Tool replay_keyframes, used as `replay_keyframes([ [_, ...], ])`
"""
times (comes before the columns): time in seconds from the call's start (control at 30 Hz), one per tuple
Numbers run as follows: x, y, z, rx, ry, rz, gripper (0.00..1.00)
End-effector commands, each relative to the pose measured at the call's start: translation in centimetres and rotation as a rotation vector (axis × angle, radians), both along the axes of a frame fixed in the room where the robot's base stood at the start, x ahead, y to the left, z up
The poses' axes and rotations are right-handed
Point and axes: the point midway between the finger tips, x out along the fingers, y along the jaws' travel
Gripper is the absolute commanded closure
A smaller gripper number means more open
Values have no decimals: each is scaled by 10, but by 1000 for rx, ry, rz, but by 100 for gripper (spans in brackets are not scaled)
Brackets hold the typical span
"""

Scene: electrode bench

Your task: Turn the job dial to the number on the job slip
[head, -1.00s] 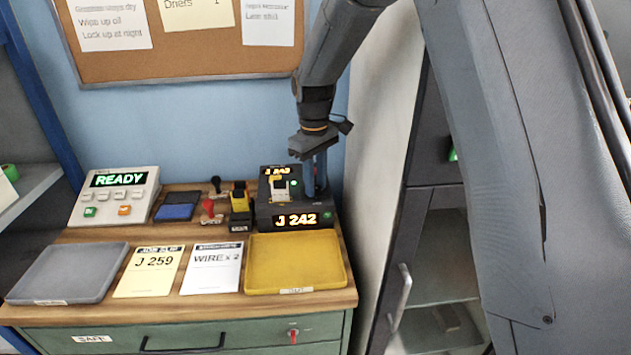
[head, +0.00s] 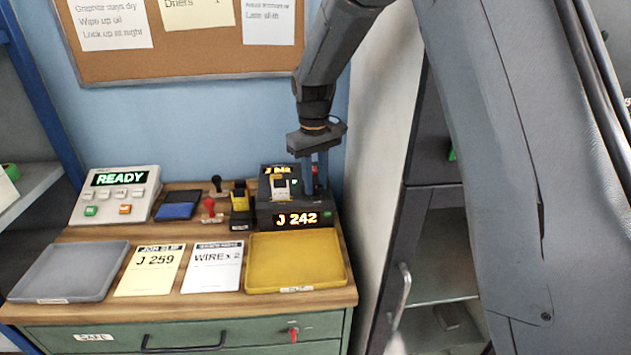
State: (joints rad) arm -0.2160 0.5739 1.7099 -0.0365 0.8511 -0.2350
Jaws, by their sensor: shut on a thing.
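The job slip (head: 150,270) is a pale yellow card lying on the bench, reading J 259. The dark job unit (head: 268,216) stands at the bench's back right. Its front display (head: 297,219) glows J 242, and a smaller lit readout shows on its upper part. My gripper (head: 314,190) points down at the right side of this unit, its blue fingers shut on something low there. I take it to be the job dial, which the fingers and the unit hide.
A yellow tray (head: 296,262) lies in front of the unit, with a WIRE x 2 card (head: 212,268) beside it. A grey tray (head: 68,272) is at left. Stamps, including a red-handled one (head: 210,208), stand left of the unit. A READY panel (head: 116,195) is at the back left.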

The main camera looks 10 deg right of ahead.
Motion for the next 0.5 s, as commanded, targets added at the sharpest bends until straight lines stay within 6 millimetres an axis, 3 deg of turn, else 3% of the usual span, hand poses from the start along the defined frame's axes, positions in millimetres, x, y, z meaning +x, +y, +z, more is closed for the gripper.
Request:
replay_keyframes([
  [0.03, 1, 0, 2, 0, -2, 0, 72],
  [0.13, 1, 0, 1, 0, -2, 0, 57],
  [0.5, 1, 0, 5, 0, -2, 1, 57],
])
